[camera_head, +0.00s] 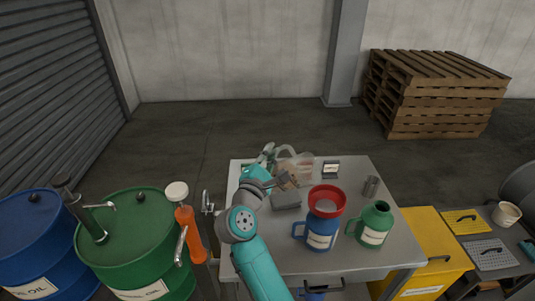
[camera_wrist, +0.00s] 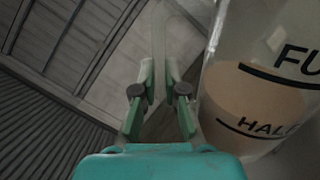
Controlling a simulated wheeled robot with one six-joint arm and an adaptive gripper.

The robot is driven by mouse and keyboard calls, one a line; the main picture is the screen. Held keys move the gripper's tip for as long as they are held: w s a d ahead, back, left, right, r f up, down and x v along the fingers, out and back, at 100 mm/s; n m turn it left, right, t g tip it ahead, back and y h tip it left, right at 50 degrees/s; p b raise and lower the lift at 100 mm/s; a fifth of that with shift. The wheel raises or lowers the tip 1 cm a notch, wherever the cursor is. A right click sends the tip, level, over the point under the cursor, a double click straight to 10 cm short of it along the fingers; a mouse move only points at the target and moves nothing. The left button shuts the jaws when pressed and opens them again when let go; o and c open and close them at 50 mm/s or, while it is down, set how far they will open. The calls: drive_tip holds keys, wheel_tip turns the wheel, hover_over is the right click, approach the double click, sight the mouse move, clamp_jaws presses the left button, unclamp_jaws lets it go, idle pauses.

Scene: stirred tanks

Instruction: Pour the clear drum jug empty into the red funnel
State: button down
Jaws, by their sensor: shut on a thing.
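The clear drum jug (camera_head: 304,162) is at the back of the metal table. In the wrist view the jug (camera_wrist: 225,75) fills the right side, with "HALF" and "FULL" marks and beige liquid (camera_wrist: 250,105) up to between them. My gripper (camera_wrist: 160,75) is shut on its pale handle (camera_wrist: 160,30). In the head view my gripper (camera_head: 268,155) is left of the jug and partly hidden by my arm. The red funnel (camera_head: 326,198) sits on a blue jug (camera_head: 319,232), in front and to the right of the clear jug. I cannot tell whether the clear jug touches the table.
A green jug (camera_head: 375,225) stands right of the funnel, with a metal cup (camera_head: 371,186) behind it. A small framed card (camera_head: 331,169) and a grey block (camera_head: 287,200) are on the table (camera_head: 395,262). Drums (camera_head: 135,235) stand left; a yellow cabinet (camera_head: 432,240) stands right.

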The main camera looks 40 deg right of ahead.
drive_tip(key=shift+s+d+r+m+h, duration=0.15)
drive_tip(key=shift+s+d+r+m, duration=0.1)
drive_tip(key=shift+s+r+m, duration=0.4)
drive_tip(key=shift+s+d+r+m+h, duration=0.25)
drive_tip(key=shift+r+m, duration=0.3)
drive_tip(key=shift+m, duration=0.3)
drive_tip(key=shift+s+d+r+m+g, duration=0.25)
drive_tip(key=shift+s+r+m, duration=0.4)
drive_tip(key=shift+m, duration=0.05)
drive_tip(key=shift+s+d+r+m+g, duration=0.25)
drive_tip(key=shift+s+r+m, duration=0.35)
drive_tip(key=shift+m, duration=0.1)
drive_tip(key=shift+s+d+r+m+g+h, duration=0.25)
drive_tip(key=shift+s+d+r+m, duration=0.1)
drive_tip(key=shift+s+r+m, duration=0.35)
drive_tip(key=shift+s+d+r+m+g+h, duration=0.15)
drive_tip(key=shift+s+d+r+m+g, duration=0.15)
drive_tip(key=shift+s+r+m, duration=0.35)
drive_tip(key=shift+s+d+r+m+g, duration=0.15)
drive_tip(key=shift+s+d+r+m, duration=0.2)
drive_tip(key=shift+s+m, duration=0.35)
drive_tip(key=shift+s+d+r+m+g, duration=0.15)
drive_tip(key=shift+s+d+r+m, duration=0.25)
drive_tip(key=shift+m, duration=0.45)
drive_tip(key=shift+s+d+r+m+g, duration=0.15)
drive_tip(key=shift+s+r+m, duration=0.15)
drive_tip(key=shift+s+m, duration=0.45)
idle(0.4)
